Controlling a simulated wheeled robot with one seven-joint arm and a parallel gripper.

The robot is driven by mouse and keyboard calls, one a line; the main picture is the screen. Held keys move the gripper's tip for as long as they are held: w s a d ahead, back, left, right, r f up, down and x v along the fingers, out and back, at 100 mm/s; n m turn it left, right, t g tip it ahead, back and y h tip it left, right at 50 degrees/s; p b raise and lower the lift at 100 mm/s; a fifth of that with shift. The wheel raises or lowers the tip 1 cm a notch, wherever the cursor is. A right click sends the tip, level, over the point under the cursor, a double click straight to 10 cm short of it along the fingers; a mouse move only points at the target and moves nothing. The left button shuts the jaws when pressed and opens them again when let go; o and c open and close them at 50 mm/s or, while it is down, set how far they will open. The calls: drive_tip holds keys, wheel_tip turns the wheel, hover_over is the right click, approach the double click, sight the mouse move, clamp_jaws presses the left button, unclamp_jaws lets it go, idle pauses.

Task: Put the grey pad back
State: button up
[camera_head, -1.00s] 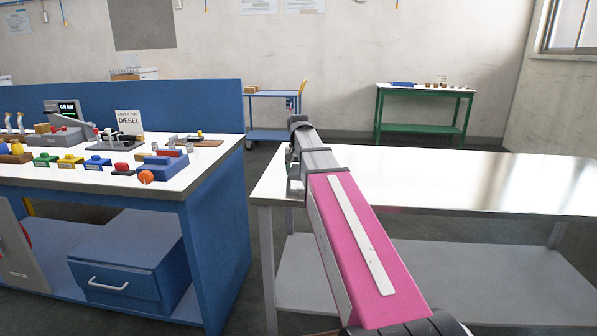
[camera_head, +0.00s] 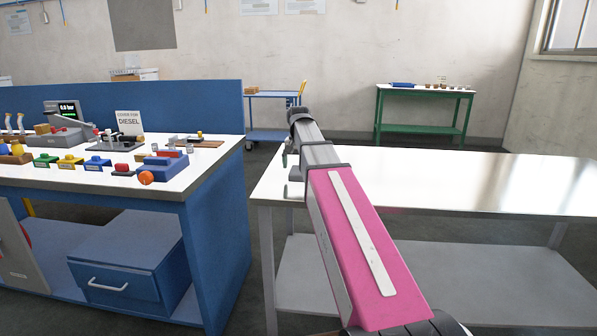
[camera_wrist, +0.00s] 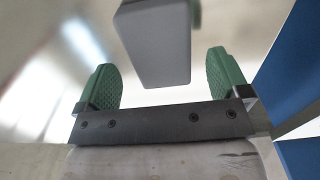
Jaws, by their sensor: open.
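In the wrist view a smooth grey block, which looks like the grey pad (camera_wrist: 157,45), lies between the two green fingers of my gripper (camera_wrist: 161,62). Gaps show on both sides of it, so the fingers are open and apart from it. In the head view my gripper (camera_head: 288,173) is at the left end of the white-topped table, small and partly hidden by my arm. I cannot make out the pad clearly there.
The white-topped table (camera_head: 430,180) is otherwise bare. A blue workbench (camera_head: 215,190) at the left, across a narrow gap, carries several coloured parts and a DIESEL sign (camera_head: 129,121). A green table (camera_head: 425,93) and a blue trolley (camera_head: 272,97) stand at the back.

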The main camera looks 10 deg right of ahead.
wheel_tip(320, 180, up, 9)
idle(0.4)
